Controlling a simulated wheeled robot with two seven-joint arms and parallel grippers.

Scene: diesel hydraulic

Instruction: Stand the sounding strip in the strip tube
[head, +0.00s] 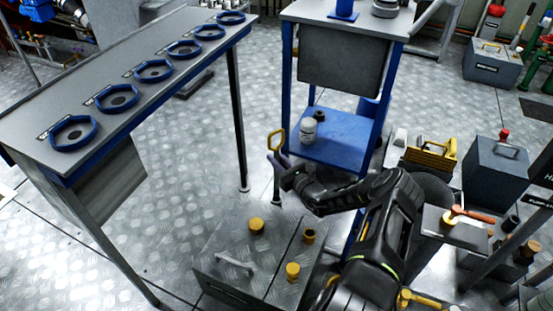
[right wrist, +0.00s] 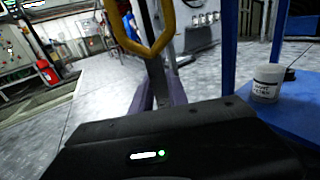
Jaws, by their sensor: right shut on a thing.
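The sounding strip (head: 277,190) is a narrow dark strip with a yellow loop handle at its top. My right gripper (head: 279,166) is shut on it just below the loop, and the strip hangs about upright above the floor, beside the grey box. In the right wrist view the yellow loop (right wrist: 140,30) stands above the fingers (right wrist: 157,90) and the strip passes between them. A short yellow tube with a dark open top (head: 309,236), possibly the strip tube, stands on the grey box, apart from the strip. My left gripper is out of view.
The grey box (head: 225,265) also carries two yellow caps (head: 256,225) and a handle. A blue cart shelf (head: 345,135) holds a white pot (head: 308,130). A long bench (head: 100,85) with several blue rings stands left. Floor between bench and cart is clear.

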